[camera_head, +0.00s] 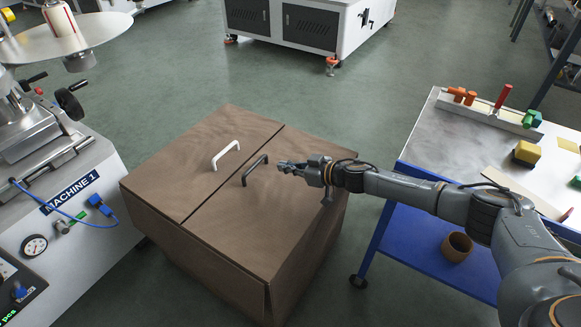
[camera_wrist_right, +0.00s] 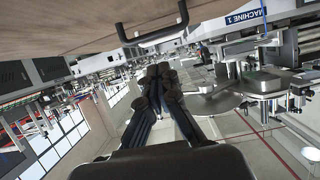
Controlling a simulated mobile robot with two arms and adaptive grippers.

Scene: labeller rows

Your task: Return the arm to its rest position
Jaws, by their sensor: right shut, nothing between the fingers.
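My right arm reaches in from the right in the head view. Its gripper (camera_head: 284,166) is shut and empty, above the right part of a brown box (camera_head: 215,255) with two lid panels. A black handle (camera_head: 255,170) on the right panel lies just left of the fingertips, apart from them. In the right wrist view the shut fingers (camera_wrist_right: 160,70) point away from the camera, and the black handle (camera_wrist_right: 152,36) shows above them. A white handle (camera_head: 225,154) is on the left panel. Both panels look closed. My left gripper is not in view.
Machine 1 (camera_head: 60,210) stands at the left, with a blue cable and a gauge. A work cart (camera_head: 465,140) at the right holds tools and a yellow block (camera_head: 527,153); a brown cup (camera_head: 457,247) is on its blue lower shelf. Green floor (camera_head: 370,110) is clear beyond the box.

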